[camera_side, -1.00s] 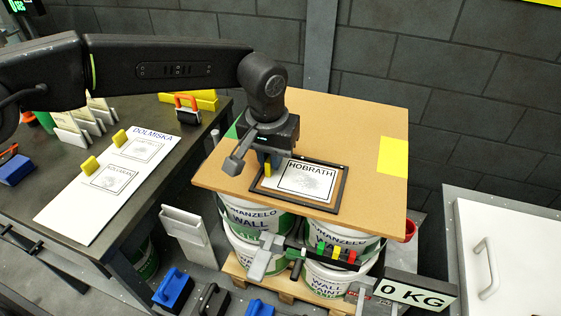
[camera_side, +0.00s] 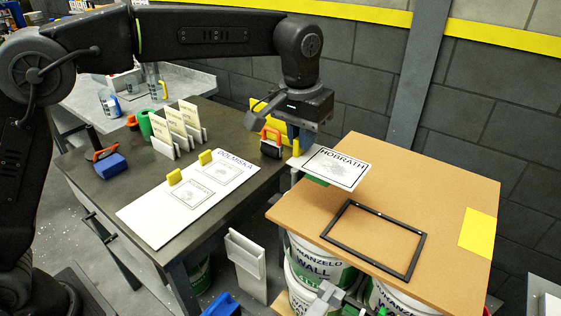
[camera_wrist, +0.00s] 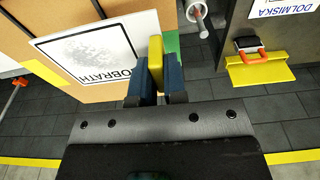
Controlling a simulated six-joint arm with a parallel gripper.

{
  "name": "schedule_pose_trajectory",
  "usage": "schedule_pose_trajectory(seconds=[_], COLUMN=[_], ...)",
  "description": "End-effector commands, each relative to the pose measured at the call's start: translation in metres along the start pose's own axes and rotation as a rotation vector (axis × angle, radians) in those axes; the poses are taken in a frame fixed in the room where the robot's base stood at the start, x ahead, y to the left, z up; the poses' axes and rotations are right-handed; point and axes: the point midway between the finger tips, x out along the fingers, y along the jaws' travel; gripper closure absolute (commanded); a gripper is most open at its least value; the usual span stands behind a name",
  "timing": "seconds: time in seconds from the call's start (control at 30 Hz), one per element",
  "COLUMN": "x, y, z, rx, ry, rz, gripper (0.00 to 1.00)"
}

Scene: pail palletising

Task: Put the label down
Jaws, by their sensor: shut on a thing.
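The HOBRATH label (camera_side: 336,169) is a white card with a black-bordered drawing and a yellow tab. My gripper (camera_side: 297,146) is shut on the tab and holds the label in the air above the back left part of the brown board (camera_side: 460,185). In the wrist view the blue fingers of my gripper (camera_wrist: 156,82) pinch the yellow tab, and the label (camera_wrist: 88,50) reaches out to the left. The black frame (camera_side: 412,259) lies empty on the board, to the front right of the label.
An orange-handled tool (camera_side: 271,143) stands at the bench's back edge, close to my gripper. Paint pails (camera_side: 318,262) support the board. A yellow sheet (camera_side: 478,234) lies at its right.

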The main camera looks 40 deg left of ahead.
Motion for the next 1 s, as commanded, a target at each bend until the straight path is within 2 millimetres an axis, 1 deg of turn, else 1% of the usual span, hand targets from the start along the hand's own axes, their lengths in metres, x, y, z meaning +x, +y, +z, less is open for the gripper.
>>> schedule_pose_trajectory(seconds=[0.17,0.27,0.37,0.4,0.47,0.5,0.57,0.6,0.67,0.7,0.77,0.8,0.87,0.9,0.97,1.0], x=[-0.001,0.002,0.007,0.010,0.015,0.018,0.023,0.026,0.030,0.033,0.037,0.040,0.044,0.047,0.051,0.054], y=[-0.009,-0.029,-0.066,-0.085,-0.116,-0.136,-0.167,-0.187,-0.217,-0.236,-0.264,-0.282,-0.308,-0.325,-0.348,-0.363], z=[-0.001,-0.005,-0.008,-0.008,-0.007,-0.005,0.000,0.005,0.014,0.021,0.034,0.044,0.061,0.073,0.093,0.108], rx=[-0.001,-0.003,-0.004,-0.004,-0.002,0.000,0.002,0.002,0.005,0.005,0.006,0.005,0.006,0.005,0.004,0.003], ry=[-0.001,-0.004,-0.010,-0.014,-0.017,-0.021,-0.024,-0.024,-0.027,-0.028,-0.028,-0.028,-0.028,-0.027,-0.024,-0.023], rz=[0.000,0.000,0.000,-0.001,0.000,0.002,0.004,0.005,0.007,0.009,0.012,0.013,0.015,0.016,0.017,0.018], gripper=[1.00,1.00,1.00,1.00,1.00,1.00,1.00,1.00,1.00,1.00,1.00,1.00,1.00,1.00,1.00,1.00])
